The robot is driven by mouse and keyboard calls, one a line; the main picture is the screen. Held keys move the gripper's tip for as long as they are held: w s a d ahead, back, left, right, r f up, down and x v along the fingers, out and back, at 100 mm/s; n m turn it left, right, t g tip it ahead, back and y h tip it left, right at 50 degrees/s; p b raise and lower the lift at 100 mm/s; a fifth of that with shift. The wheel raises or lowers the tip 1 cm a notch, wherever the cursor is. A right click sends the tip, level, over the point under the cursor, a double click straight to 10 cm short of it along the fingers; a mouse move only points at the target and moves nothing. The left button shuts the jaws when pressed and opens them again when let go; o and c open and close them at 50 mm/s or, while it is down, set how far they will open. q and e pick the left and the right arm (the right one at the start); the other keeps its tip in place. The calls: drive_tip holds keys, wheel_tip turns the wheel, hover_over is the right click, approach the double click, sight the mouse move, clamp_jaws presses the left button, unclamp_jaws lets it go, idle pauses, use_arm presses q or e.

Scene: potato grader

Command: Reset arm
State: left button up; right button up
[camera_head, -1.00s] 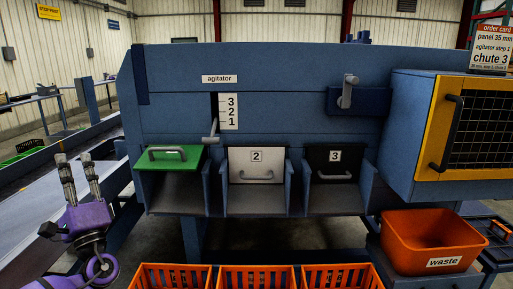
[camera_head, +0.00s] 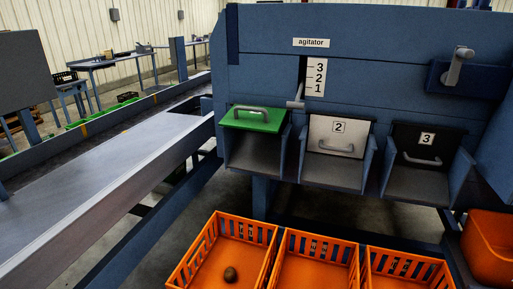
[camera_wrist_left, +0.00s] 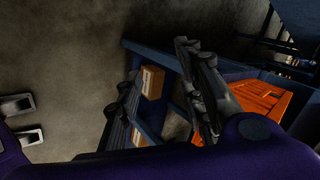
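My left gripper (camera_wrist_left: 160,90) shows in the left wrist view, its two dark fingers apart with nothing between them. It is over the floor, and it is outside the head view. My right gripper is in neither view. The green flap (camera_head: 252,119) lies nearly flat over the left chute. The white flap 2 (camera_head: 325,147) and black flap 3 (camera_head: 405,158) hang steeply at the backs of their chutes.
Orange crates (camera_head: 199,258) stand on the floor below the chutes; the left one holds a brown potato (camera_head: 230,274). An orange bin (camera_head: 490,240) is at the right edge. A conveyor (camera_head: 110,185) runs along the left. A cardboard box (camera_wrist_left: 151,82) shows in the wrist view.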

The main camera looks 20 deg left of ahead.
use_arm(q)
drive_tip(key=s+d+n+g+h, duration=0.2)
drive_tip(key=s+d, duration=0.1)
drive_tip(key=s, duration=0.8)
drive_tip(key=d+f+n+t, duration=0.1)
drive_tip(key=d+f+n, duration=0.15)
drive_tip(key=d, duration=0.35)
drive_tip(key=d+f+n, duration=0.1)
drive_tip(key=d+n, duration=0.3)
drive_tip(key=d, duration=0.1)
drive_tip(key=d+n+t, duration=0.1)
drive_tip(key=d+n, duration=0.3)
drive_tip(key=d, duration=0.5)
drive_tip(key=w+d+r+t+p, duration=0.1)
drive_tip(key=w+r+p, duration=0.3)
drive_tip(key=r+p, duration=0.6)
drive_tip(key=shift+w+r+p, duration=0.25)
drive_tip(key=shift+w+p, duration=0.05)
drive_tip(key=shift+p, duration=0.15)
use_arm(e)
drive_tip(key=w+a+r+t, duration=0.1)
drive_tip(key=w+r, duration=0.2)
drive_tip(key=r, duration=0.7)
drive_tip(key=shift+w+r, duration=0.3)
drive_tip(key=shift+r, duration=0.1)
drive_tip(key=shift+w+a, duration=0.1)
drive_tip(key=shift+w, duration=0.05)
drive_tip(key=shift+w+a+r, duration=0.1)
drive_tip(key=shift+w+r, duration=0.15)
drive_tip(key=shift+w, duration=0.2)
